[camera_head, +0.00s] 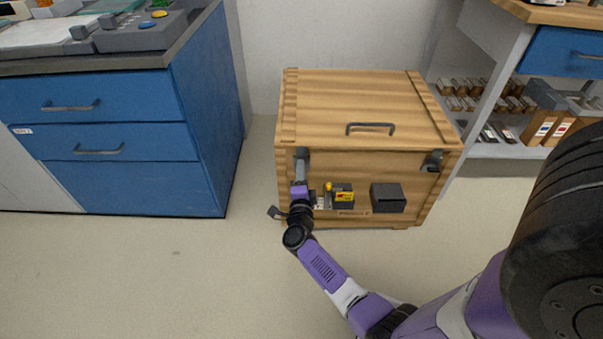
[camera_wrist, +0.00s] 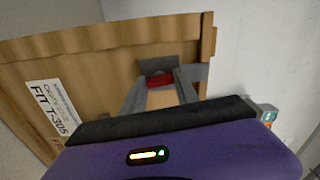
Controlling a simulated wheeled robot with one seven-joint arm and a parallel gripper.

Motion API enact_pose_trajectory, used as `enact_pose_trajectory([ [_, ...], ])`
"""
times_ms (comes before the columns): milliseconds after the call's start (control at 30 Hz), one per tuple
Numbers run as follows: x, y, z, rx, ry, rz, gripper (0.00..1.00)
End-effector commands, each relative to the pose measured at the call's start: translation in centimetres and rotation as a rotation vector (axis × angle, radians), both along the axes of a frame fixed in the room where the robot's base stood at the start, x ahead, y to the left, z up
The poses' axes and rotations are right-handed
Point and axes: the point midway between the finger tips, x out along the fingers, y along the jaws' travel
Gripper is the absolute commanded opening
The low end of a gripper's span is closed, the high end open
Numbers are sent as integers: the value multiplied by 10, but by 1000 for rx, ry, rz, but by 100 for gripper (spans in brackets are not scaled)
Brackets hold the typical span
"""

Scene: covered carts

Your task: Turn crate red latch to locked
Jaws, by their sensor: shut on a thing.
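A wooden crate (camera_head: 343,105) with a closed lid stands on the floor against the wall. It also shows in the wrist view (camera_wrist: 95,75), tilted, with a white label. The red latch (camera_wrist: 161,81) shows between the two grey fingers of my gripper (camera_wrist: 160,90), with a grey bracket behind it. In the head view my gripper (camera_head: 301,170) is at the upper left of the crate's front and hides the red part. My gripper is shut on the latch. I cannot tell the latch's exact angle.
A second dark latch (camera_head: 432,161) sits at the crate's upper right. A lid handle (camera_head: 370,128) and a dark box (camera_head: 388,197) are on the crate. A blue drawer cabinet (camera_head: 110,140) stands left, shelves (camera_head: 490,150) right. The floor (camera_head: 180,260) in front is clear.

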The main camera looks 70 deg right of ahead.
Motion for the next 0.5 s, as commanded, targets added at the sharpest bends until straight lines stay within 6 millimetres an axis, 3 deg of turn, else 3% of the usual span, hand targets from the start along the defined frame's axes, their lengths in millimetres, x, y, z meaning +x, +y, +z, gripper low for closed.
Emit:
enact_pose_trajectory([
  [67, -1, 1, -2, 2, 4, 2, 0],
  [100, -1, 1, -2, 2, 4, 2, 38],
  [200, -1, 1, -2, 1, 5, 2, 58],
  [500, 0, 1, -1, 0, 3, 1, 58],
])
